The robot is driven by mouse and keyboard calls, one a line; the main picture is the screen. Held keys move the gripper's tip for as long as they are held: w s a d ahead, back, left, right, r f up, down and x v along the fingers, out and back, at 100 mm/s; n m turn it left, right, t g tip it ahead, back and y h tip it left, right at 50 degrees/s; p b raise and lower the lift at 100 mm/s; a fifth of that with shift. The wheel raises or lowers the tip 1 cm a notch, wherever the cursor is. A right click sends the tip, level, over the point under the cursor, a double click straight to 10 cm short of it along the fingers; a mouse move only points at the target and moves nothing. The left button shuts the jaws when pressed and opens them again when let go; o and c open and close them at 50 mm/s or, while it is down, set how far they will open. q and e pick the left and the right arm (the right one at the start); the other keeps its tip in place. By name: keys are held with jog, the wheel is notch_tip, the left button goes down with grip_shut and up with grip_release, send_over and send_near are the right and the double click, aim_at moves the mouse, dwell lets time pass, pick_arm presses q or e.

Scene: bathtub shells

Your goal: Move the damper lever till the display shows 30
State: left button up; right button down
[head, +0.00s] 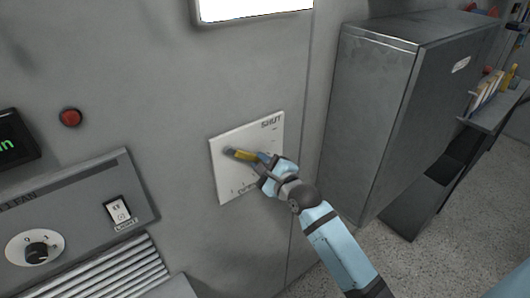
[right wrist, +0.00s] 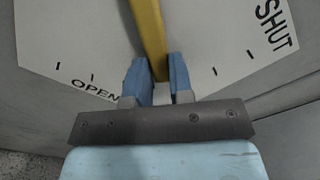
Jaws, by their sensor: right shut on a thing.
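The damper lever (head: 243,155) is a yellow bar on a white plate (head: 222,178) fixed to the grey wall. The plate is marked SHUT at the upper right and OPEN at the bottom, with tick marks between. My right gripper (head: 265,163) is shut on the lever's outer end. In the right wrist view the yellow lever (right wrist: 148,28) runs down between the blue fingers (right wrist: 158,70), between the OPEN and SHUT words. A black display (head: 14,138) with green characters is cut off at the left edge; its full reading is hidden. My left gripper is not in view.
A red button (head: 71,117) is on the wall. A grey panel (head: 80,195) at lower left carries a knob (head: 37,250) and a light switch (head: 117,210). A vent grille (head: 105,275) lies below. A grey metal cabinet (head: 375,105) stands right of the plate.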

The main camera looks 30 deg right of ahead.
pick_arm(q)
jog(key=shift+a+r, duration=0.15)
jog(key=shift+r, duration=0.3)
pick_arm(e)
jog(key=shift+a+f+m, duration=0.15)
jog(key=shift+a+m, duration=0.1)
jog(key=shift+m, duration=0.15)
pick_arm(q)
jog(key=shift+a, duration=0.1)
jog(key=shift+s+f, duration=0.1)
pick_arm(e)
jog(key=shift+a+f+m, duration=0.2)
jog(key=shift+f+m, duration=0.1)
jog(key=shift+f, duration=0.05)
jog(key=c, duration=1)
grip_release()
jog(key=shift+s, duration=0.1)
